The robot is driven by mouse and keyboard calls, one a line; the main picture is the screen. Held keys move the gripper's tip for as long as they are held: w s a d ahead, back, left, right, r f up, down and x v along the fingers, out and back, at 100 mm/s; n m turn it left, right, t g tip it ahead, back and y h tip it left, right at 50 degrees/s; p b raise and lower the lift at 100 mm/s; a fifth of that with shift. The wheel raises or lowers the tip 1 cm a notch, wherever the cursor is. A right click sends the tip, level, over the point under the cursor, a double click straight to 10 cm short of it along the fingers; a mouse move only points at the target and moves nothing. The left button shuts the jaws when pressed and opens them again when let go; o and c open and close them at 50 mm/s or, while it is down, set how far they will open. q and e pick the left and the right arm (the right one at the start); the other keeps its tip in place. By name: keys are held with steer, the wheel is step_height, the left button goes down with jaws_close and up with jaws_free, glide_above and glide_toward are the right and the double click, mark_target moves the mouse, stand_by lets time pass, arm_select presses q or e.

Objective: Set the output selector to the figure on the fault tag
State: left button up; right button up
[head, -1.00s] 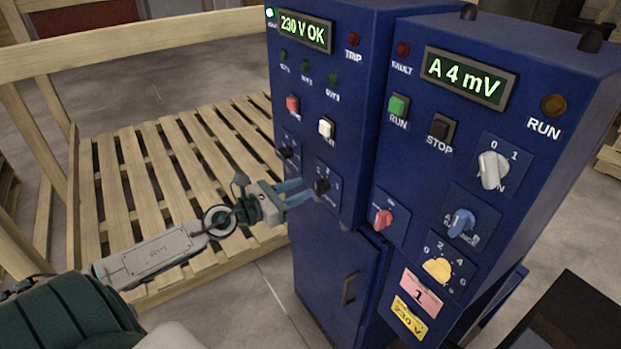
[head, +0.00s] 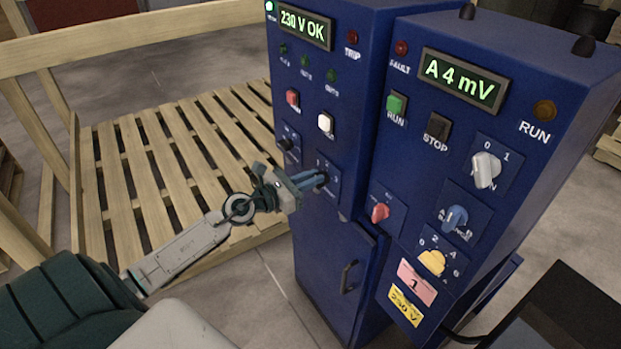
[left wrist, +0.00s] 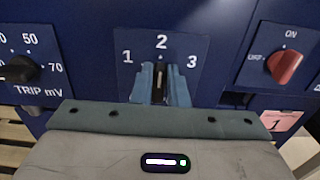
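The output selector (left wrist: 160,84) is a dark knob on a blue plate marked 1, 2 and 3. In the left wrist view it sits below the 2 and appears upright, pointing at 2. My left gripper (left wrist: 160,92) has one blue-grey finger on each side of it and looks closed on it; the fingers hide most of the knob. In the head view, the left gripper (head: 316,181) meets the left cabinet at that plate. The pink fault tag (head: 416,283) on the right cabinet reads 1; it also shows in the left wrist view (left wrist: 280,121). My right gripper is not in view.
The black trip knob (left wrist: 20,69) lies left of the selector, the red on/off switch (left wrist: 285,66) to its right. A yellow tag (head: 405,306) is under the pink one. A yellow knob (head: 432,262) sits above them. A wooden pallet (head: 150,190) stands left.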

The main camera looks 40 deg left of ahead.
arm_select(q)
jaws_close()
